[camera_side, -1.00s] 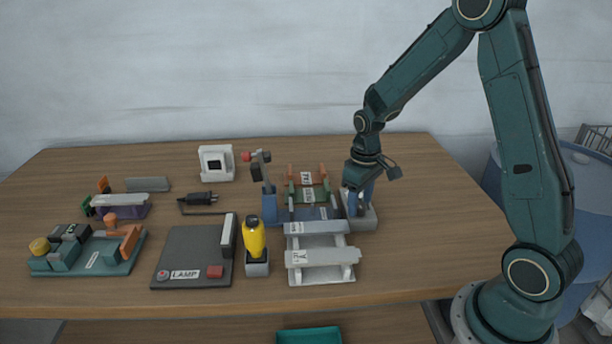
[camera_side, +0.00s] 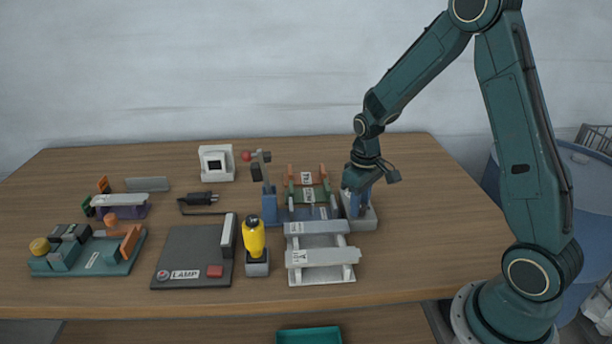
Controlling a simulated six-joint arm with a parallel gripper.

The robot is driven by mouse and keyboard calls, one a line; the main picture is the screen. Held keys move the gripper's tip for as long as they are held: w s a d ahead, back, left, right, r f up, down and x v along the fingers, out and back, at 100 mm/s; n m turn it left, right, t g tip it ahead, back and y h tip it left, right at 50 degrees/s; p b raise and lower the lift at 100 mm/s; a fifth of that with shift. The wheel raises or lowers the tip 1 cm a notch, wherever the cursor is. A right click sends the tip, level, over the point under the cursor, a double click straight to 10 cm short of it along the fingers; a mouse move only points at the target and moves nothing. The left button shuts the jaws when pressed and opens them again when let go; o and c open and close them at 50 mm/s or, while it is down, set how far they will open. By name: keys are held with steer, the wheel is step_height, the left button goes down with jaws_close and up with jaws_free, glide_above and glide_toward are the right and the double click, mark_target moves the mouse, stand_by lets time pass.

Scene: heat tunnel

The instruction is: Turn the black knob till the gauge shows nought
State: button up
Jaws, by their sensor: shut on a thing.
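My gripper (camera_side: 356,206) points down at the grey block (camera_side: 368,220) at the right end of the bench fixtures. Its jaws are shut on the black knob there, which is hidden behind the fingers. A white box with a dark square face (camera_side: 215,162) stands at the back of the table and may be the gauge. No reading can be made out on it at this size.
Left of my gripper stand a rack with orange and green bars (camera_side: 307,190), a blue post with a red-ended lever (camera_side: 269,195) and a pale stepped frame (camera_side: 322,257). A yellow bottle (camera_side: 254,237) and the lamp board (camera_side: 190,255) are nearer. The table's right end is clear.

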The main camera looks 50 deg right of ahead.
steer(key=shift+m, duration=2.7)
steer(key=o, duration=1)
steer(key=shift+r, duration=0.1)
step_height(320, 180, up, 14)
steer(key=shift+f, duration=0.15)
